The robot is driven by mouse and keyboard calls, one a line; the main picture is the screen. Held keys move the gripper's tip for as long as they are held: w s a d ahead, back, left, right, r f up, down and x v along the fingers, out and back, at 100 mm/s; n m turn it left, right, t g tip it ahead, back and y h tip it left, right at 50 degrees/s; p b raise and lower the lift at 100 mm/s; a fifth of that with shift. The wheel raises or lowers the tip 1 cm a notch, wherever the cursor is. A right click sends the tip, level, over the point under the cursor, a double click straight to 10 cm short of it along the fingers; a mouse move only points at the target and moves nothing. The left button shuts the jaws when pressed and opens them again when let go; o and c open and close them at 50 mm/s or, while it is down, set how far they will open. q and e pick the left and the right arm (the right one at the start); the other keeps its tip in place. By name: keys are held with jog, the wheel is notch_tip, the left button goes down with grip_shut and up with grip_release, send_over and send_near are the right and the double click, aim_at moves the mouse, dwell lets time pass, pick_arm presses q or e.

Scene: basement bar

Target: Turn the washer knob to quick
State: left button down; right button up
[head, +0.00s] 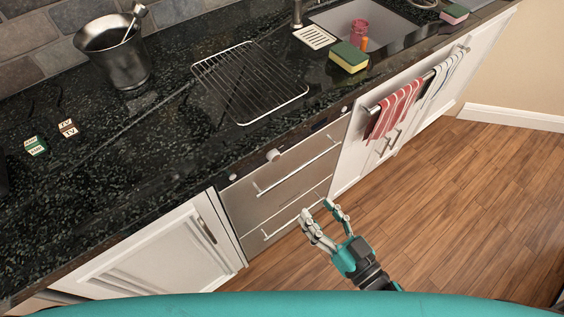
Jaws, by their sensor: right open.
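A stainless-steel front with two bar handles (290,185) is set under the dark counter, left of the sink. A small round pale knob (273,155) sticks out near its top edge, and smaller buttons show at either side of it. I cannot read any setting marks on the knob. My right gripper (316,209) is open and empty, in front of the lower handle and lower right of the knob, apart from it. My left gripper is not in view.
The black speckled counter (150,175) holds a metal bucket (112,58), a wire rack (250,82), small boxes and sponges. Striped towels (395,108) hang on a rail at right. The wood floor (450,210) is clear.

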aim_at(275, 159)
jog(key=p+x, duration=0.1)
jog(key=x, duration=1.5)
jog(key=shift+w+p, duration=0.1)
jog(key=shift+p, duration=0.3)
grip_shut()
jog(key=shift+n, duration=0.3)
jog(key=n, duration=0.4)
jog(key=n+b, duration=0.1)
jog(key=n, duration=0.3)
jog(key=shift+n, duration=0.4)
